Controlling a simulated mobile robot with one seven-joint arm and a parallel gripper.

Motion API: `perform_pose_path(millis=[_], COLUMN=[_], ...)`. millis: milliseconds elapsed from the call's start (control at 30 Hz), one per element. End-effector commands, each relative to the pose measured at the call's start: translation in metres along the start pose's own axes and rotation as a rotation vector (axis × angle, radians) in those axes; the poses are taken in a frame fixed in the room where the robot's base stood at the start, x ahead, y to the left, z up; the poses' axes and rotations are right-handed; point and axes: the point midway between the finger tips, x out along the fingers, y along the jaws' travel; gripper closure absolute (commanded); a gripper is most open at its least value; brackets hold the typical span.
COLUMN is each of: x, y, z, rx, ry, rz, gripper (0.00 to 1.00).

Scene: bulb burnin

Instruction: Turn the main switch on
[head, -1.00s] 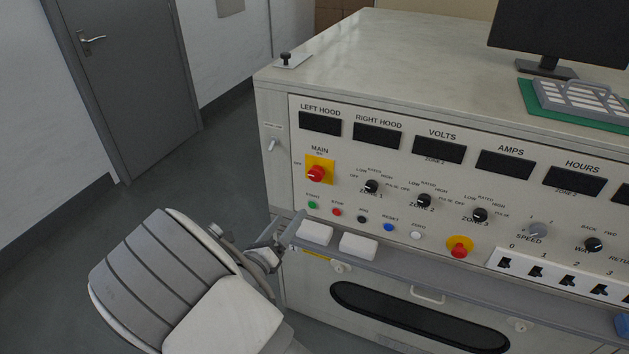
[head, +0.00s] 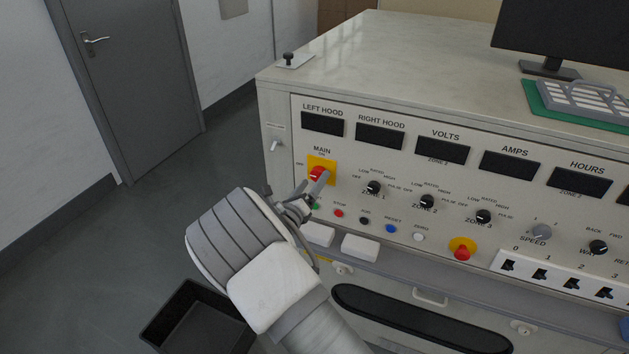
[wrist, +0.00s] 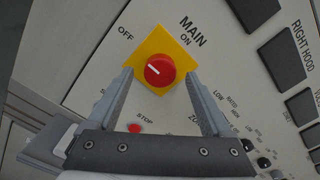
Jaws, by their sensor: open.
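The main switch is a red round knob (head: 317,172) on a yellow square plate (head: 329,163) at the upper left of the console panel. In the wrist view the knob (wrist: 165,63) carries a short white mark on its left part, on the side of the OFF label (wrist: 126,33); the ON label (wrist: 187,38) is at the upper right. My gripper (head: 314,184) is open and empty, just in front of and slightly below the knob. In the wrist view its fingertips (wrist: 158,76) lie on either side of the knob, with visible gaps; contact is not seen.
Small push buttons (head: 339,213) and the zone knobs (head: 373,188) sit below and right of the switch. A grey ledge (head: 430,265) runs below, with white blocks (head: 360,246). A black bin (head: 180,325) stands on the floor. Free floor lies left.

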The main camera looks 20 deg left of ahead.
Motion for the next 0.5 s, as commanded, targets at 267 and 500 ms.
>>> perform_pose_path(millis=[267,500], x=[0.0157,0.0155], y=[-0.0003,-0.0002], z=[-0.0004,-0.0002], rx=[-0.002,-0.002], ry=[0.000,0.000], rz=[0.000,0.000], gripper=[0.16,0.23])
